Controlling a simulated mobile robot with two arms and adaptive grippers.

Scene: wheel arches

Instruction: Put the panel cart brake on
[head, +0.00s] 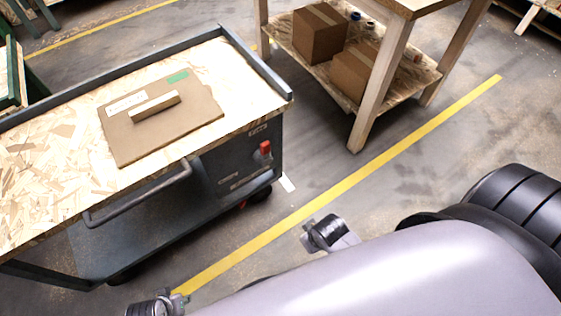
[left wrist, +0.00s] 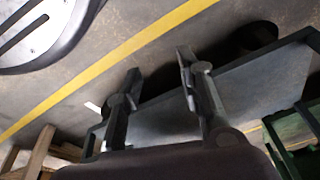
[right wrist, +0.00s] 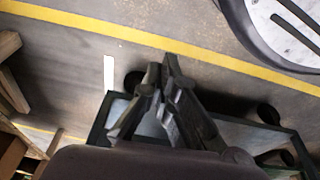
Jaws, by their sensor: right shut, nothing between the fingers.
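The panel cart (head: 60,110) stands at the left of the head view, with a chipboard top and a dark frame. A small red lever (head: 265,148), which looks like the brake, sits on its dark side panel near the right corner; its setting is too small to tell. A bar handle (head: 137,198) runs along the near side. My left gripper (left wrist: 157,65) is open and empty, with the cart's grey lower shelf (left wrist: 255,88) behind its fingers. My right gripper (right wrist: 162,63) is shut and empty, over the cart's end. Neither gripper visibly touches the lever.
A brown panel (head: 190,110) with a wooden bar lies on the cart top. A wooden table (head: 393,65) with cardboard boxes (head: 318,34) stands at the back. A yellow floor line (head: 340,188) crosses the clear floor between cart and table.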

